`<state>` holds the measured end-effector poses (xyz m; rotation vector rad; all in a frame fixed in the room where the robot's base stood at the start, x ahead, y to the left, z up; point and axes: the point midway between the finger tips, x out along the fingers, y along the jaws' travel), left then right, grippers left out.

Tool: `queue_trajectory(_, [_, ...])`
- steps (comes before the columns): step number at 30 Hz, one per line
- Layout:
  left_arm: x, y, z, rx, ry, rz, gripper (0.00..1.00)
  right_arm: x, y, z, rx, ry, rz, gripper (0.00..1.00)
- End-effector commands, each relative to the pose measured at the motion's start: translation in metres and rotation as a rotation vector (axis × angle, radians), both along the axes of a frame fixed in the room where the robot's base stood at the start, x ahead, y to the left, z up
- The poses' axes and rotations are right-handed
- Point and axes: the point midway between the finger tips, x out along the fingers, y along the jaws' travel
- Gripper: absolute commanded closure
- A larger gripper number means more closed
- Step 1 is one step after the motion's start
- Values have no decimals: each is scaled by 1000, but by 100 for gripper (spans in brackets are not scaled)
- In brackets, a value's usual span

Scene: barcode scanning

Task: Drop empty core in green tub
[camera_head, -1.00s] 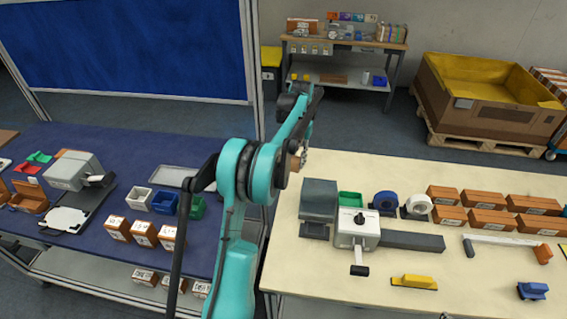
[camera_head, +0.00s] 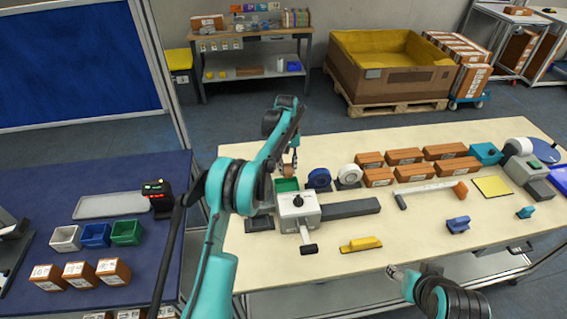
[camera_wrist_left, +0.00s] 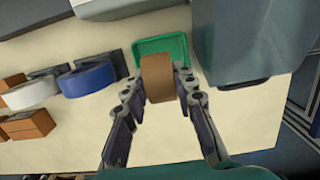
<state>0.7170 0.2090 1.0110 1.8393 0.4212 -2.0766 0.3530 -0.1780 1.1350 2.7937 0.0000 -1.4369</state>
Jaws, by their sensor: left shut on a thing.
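My left gripper (camera_head: 292,160) is shut on the empty core, a short brown cardboard ring (camera_head: 288,170). The left wrist view shows the core (camera_wrist_left: 157,78) between the two fingertips (camera_wrist_left: 160,88). The green tub (camera_head: 286,185) stands on the cream table, behind the white-grey device. In the left wrist view the tub (camera_wrist_left: 178,42) shows just beyond the core, whose upper edge overlaps the tub's near rim in the picture. The core appears held above table level; the exact gap is hard to tell. My right gripper (camera_head: 397,273) is low at the table's front edge, its fingers too small to read.
A device with a lever (camera_head: 298,210) stands in front of the tub. Blue (camera_head: 319,178) and white (camera_head: 349,175) tape rolls stand to its right, then several brown boxes (camera_head: 403,156). Another green bin (camera_head: 126,232) sits on the blue table.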

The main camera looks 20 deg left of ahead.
Motion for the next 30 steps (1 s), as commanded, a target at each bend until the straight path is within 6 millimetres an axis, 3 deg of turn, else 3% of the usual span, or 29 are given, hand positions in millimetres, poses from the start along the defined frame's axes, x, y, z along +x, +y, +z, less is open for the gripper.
queue_trajectory(15, [0, 1, -63, 0, 0, -1, 88, 0, 0, 0, 0, 0, 0, 48])
queue_trajectory(21, [0, 1, -75, 0, 0, -1, 88, 0, 0, 0, 0, 0, 0, 48])
queue_trajectory(30, [0, 1, -78, 0, 0, -1, 88, 0, 0, 0, 0, 0, 0, 48])
